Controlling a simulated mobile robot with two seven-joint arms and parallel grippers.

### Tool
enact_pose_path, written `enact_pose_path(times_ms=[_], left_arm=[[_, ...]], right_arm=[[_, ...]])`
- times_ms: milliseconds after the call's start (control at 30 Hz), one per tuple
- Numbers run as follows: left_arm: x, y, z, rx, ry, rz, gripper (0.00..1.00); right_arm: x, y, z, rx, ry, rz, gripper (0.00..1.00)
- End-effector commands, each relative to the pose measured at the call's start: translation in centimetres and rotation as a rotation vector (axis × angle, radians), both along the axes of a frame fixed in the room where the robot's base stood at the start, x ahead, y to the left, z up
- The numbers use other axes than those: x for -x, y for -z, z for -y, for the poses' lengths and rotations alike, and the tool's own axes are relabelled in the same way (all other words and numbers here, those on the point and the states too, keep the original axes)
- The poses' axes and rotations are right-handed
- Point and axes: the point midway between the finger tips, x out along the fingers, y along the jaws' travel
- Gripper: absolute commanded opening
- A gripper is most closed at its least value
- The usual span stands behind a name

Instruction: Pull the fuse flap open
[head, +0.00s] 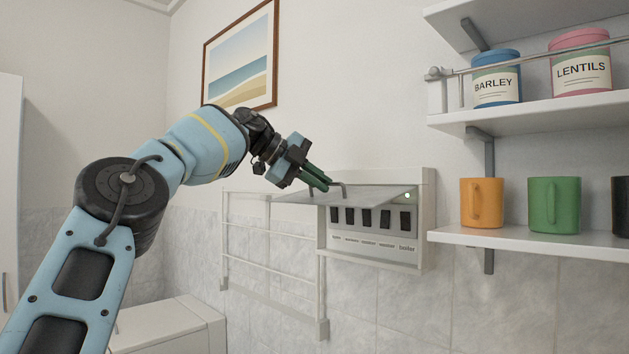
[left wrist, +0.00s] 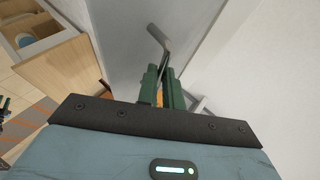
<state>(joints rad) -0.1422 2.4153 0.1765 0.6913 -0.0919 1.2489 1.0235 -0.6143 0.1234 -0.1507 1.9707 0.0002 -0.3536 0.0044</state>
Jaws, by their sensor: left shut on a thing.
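The fuse box (head: 431,220) is mounted on the wall right of centre in the head view. Its grey flap (head: 375,196) is swung up and stands out roughly level from the box. Below the flap a row of dark fuse switches (head: 360,218) shows. My left gripper (head: 325,185) is at the flap's outer left part, shut on the flap's bent handle (head: 342,187). In the left wrist view the green fingers (left wrist: 160,85) are close together at the handle (left wrist: 158,38), with the flap's grey face (left wrist: 125,35) behind.
A white wall rack (head: 270,289) hangs left of and below the fuse box. Shelves at the right hold an orange mug (head: 481,203), a green mug (head: 553,205) and labelled canisters (head: 497,80). A framed picture (head: 241,57) hangs above my left arm.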

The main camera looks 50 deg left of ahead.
Motion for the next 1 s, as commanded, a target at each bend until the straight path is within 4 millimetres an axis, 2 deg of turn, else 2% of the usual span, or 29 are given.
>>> enact_pose_path(times_ms=[33,400,433,567,1000], left_arm=[[-0.5,0.4,0.16,-0.001,-0.001,-0.004,0.0],[-0.52,0.49,0.2,-0.001,0.001,-0.007,0.0],[-0.52,0.49,0.2,-0.001,0.001,-0.008,0.12],[-0.42,0.42,0.16,-0.001,0.001,-0.007,0.29],[0.28,-0.17,-0.14,0.0,0.0,-0.003,0.3]], right_arm=[[0.13,0.16,0.01,0.0,0.001,-0.004,0.36],[0.15,0.19,-0.08,-0.003,0.003,-0.005,0.36],[0.15,0.19,-0.1,-0.003,0.004,-0.005,0.36],[0.24,0.21,-0.16,-0.005,0.006,-0.007,0.36],[0.1,0.14,-0.19,-0.006,0.006,-0.004,0.36]])
